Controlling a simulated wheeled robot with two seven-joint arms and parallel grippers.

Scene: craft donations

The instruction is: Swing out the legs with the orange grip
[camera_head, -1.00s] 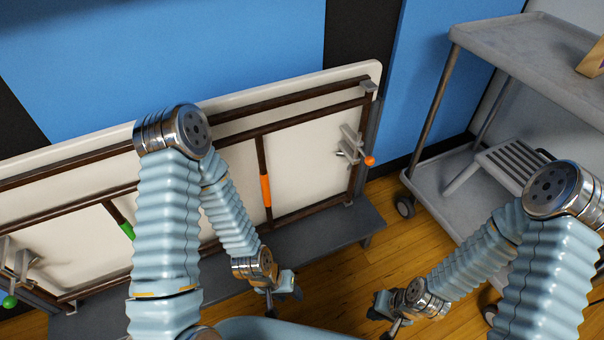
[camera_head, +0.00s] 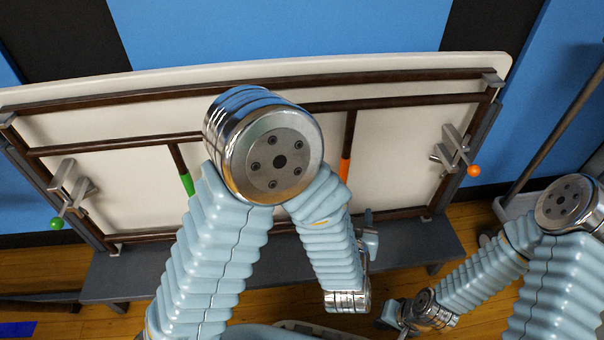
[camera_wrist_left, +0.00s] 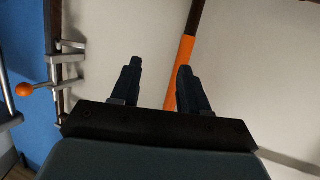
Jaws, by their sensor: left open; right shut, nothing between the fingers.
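A folded table with a white top and dark frame (camera_head: 422,98) stands on edge, its underside facing me. The leg bar with the orange grip (camera_head: 345,172) lies folded against the underside, right of centre; my left arm partly hides it. My left gripper (camera_head: 371,228) is open in front of the table, below and right of the orange grip. In the left wrist view, the orange grip (camera_wrist_left: 181,62) passes behind the right finger of my left gripper (camera_wrist_left: 158,68), not centred between the fingers. My right gripper (camera_head: 392,316) is shut and empty, low in front of the table.
A green grip (camera_head: 187,184) is on the other leg bar. Metal clamps with an orange ball knob (camera_head: 474,171) and a green ball knob (camera_head: 56,224) flank the table. A low grey bench (camera_head: 420,240) runs underneath. A grey cart (camera_head: 514,205) stands at right.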

